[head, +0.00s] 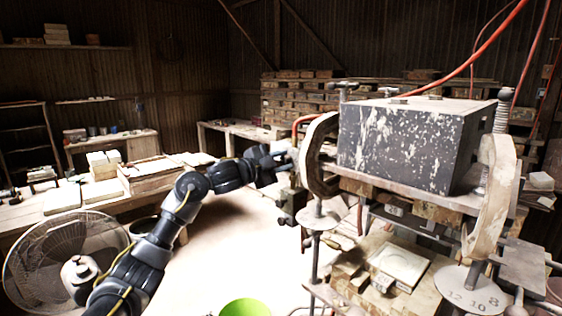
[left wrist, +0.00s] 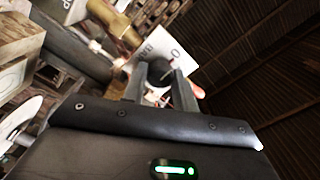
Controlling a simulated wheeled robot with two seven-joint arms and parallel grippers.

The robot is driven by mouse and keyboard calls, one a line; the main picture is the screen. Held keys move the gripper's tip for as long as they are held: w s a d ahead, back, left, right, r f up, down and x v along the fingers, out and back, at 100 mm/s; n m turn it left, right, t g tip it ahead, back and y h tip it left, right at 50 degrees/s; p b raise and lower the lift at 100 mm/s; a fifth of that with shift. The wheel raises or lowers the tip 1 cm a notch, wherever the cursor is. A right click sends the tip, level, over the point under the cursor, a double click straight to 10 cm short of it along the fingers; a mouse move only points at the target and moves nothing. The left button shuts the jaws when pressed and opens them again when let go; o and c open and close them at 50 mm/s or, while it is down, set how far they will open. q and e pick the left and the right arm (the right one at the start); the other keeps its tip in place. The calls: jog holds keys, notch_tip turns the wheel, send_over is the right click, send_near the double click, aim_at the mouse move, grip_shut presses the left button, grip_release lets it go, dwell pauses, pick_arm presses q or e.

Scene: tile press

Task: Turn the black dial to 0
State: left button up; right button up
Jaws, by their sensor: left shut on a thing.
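In the left wrist view the black dial (left wrist: 159,71) is a dark round knob in front of a white plate (left wrist: 178,52) with printed marks, a 0 among them. My left gripper (left wrist: 160,86) is shut on the dial, one finger on either side. The dial's pointer and exact setting cannot be made out. In the head view my left gripper (head: 284,157) is at the left side of the press, by its wheel (head: 317,155); the dial is too small and covered to tell there. My right gripper is not in view.
The press has a heavy paint-splashed block (head: 405,145) and a second wheel (head: 492,195) at right. A numbered disc (head: 470,290) is low at right. A fan (head: 60,255) and a green bucket (head: 245,308) stand below. Workbenches line the left.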

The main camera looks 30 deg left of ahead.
pick_arm(q)
jog(key=o, duration=1)
jog(key=shift+s+a+f, duration=0.1)
jog(key=shift+s, duration=0.1)
jog(key=b+v, duration=0.4)
jog(key=v, duration=0.6)
jog(key=shift+s+a, duration=0.1)
jog(key=shift+s, duration=0.05)
